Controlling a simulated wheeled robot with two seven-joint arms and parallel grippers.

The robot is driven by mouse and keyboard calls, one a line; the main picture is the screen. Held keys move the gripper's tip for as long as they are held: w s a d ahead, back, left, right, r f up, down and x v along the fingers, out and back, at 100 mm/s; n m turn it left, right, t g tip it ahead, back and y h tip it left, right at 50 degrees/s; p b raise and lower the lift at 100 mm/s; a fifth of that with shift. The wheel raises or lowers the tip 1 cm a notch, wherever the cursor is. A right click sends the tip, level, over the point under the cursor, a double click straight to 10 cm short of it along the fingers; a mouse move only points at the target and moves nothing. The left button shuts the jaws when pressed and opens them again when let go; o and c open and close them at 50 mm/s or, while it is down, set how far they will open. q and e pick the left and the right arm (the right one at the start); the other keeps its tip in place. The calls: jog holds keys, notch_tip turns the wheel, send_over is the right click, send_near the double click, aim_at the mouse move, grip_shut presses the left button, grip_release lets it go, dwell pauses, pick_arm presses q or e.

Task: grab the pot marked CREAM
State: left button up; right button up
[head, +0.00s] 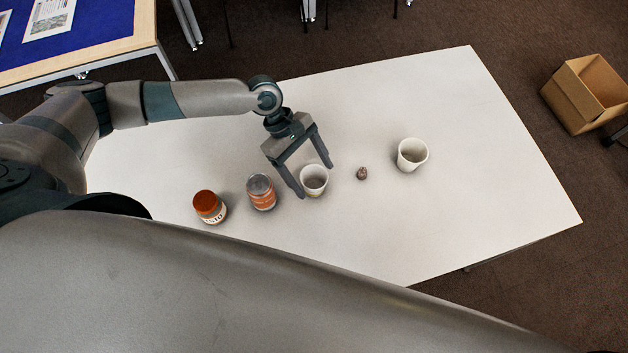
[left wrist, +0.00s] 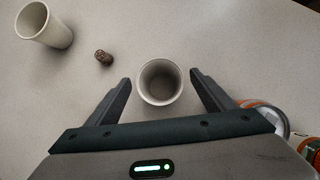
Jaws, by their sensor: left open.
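Two pale, open-topped pots stand upright on the table; I cannot read the word CREAM on either. The nearer pot (head: 313,181) is between the fingers of my left gripper (head: 315,179). In the left wrist view the same pot (left wrist: 160,84) sits between the two fingertips of the left gripper (left wrist: 160,78), with a gap on each side. The left gripper is open and holds nothing. The other pot (head: 412,155) stands farther right; it also shows at the upper left of the left wrist view (left wrist: 44,24). My right gripper is not in view.
A small brown lump (head: 361,174) lies between the pots. An orange-labelled can (head: 261,193) and a jar with an orange-red lid (head: 209,207) stand left of the nearer pot. The pale table (head: 460,210) is clear to the right. A cardboard box (head: 583,95) is on the floor.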

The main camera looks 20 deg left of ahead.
aim_at(319, 185)
pick_arm(q)
jog(key=shift+s+d+f+p, duration=0.2)
jog(key=shift+d+f+p, duration=0.2)
jog(key=shift+p, duration=0.05)
jog(key=p+x, duration=0.1)
jog(key=x, duration=0.2)
jog(key=shift+d+f, duration=0.2)
jog(key=shift+f, duration=0.25)
jog(key=c, duration=1.1)
